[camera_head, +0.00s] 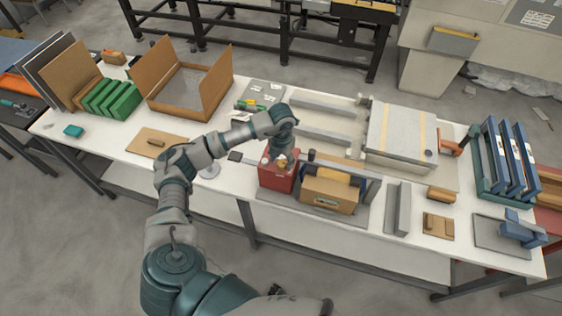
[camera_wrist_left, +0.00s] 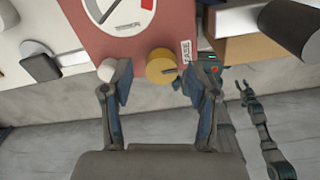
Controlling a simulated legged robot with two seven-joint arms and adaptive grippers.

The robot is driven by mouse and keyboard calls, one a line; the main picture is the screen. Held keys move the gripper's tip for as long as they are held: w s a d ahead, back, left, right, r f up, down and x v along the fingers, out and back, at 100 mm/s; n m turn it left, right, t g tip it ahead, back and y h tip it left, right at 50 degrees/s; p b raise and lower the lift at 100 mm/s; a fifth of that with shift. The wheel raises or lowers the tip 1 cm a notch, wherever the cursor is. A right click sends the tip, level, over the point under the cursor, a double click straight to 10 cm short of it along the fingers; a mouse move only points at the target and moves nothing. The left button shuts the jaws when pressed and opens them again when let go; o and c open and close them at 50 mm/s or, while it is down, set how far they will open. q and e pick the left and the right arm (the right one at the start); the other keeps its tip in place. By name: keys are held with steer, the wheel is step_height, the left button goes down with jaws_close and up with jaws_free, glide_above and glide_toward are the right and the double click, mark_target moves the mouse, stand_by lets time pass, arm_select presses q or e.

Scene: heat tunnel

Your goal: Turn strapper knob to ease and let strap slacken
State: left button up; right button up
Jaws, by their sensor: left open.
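The red strapper box (camera_head: 276,174) stands on the white bench beside a cardboard carton (camera_head: 328,194). Its yellow knob (camera_wrist_left: 161,67) shows in the left wrist view, with an EASE label (camera_wrist_left: 186,52) to its right and a round white gauge (camera_wrist_left: 118,10) above. My left gripper (camera_head: 284,160) is at the strapper; in the left wrist view its open fingers (camera_wrist_left: 158,72) stand on either side of the knob, with gaps between. I cannot make out a strap.
An open carton (camera_head: 190,85) and green blocks (camera_head: 110,98) stand to the left. A grey bar (camera_head: 397,208) lies right of the carton.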

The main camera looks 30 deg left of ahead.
mark_target(281, 163)
arm_select(q)
step_height(281, 163, up, 11)
stand_by(0.3)
stand_by(0.4)
